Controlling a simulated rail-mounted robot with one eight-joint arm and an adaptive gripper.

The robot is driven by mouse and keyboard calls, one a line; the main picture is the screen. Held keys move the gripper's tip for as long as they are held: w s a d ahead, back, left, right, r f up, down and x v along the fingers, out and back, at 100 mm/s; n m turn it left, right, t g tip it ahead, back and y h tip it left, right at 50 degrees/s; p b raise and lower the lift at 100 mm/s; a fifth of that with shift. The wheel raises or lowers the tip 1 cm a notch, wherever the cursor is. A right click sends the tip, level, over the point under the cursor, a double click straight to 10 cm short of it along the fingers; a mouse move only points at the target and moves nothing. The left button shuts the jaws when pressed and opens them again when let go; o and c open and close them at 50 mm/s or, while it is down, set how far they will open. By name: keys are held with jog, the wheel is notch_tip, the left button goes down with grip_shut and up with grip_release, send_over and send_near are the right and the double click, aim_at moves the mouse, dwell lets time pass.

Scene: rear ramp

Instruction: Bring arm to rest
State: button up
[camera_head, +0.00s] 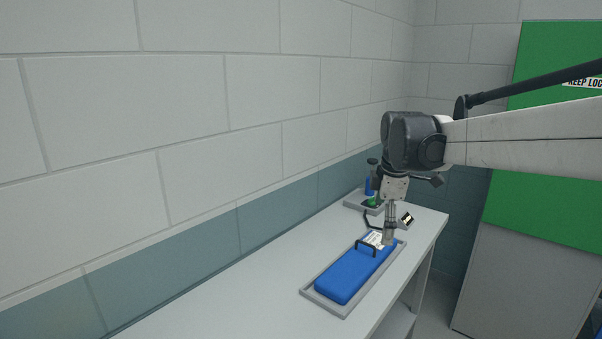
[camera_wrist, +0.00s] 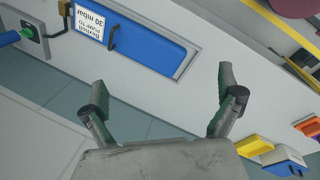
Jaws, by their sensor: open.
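My gripper (camera_head: 389,238) points down at the far end of the bench in the head view, in front of or above the far end of the blue case; the exact gap cannot be told. In the wrist view my gripper (camera_wrist: 161,88) has its two fingers spread apart with nothing between them. The blue case (camera_head: 345,277) has a black handle and a white label and lies in a grey tray (camera_head: 309,294). In the wrist view the case (camera_wrist: 152,45) lies beyond the fingers, its label reading "30 mbar" upside down.
A pale bench (camera_head: 230,310) runs along the block wall, its near part clear. A green panel (camera_head: 550,60) is at right. Yellow (camera_wrist: 254,146) and blue (camera_wrist: 285,163) items show in the wrist view.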

jog(key=s+f+m+t, duration=0.2)
jog(key=s+f+m, duration=0.2)
jog(key=s+m, duration=0.4)
jog(key=s+f+m+t+b, duration=0.1)
jog(key=s+f+m, duration=0.3)
jog(key=s, duration=1.9)
jog(key=m+t, duration=0.1)
jog(key=m, duration=0.3)
jog(key=shift+m, duration=0.4)
jog(key=shift+f, duration=0.1)
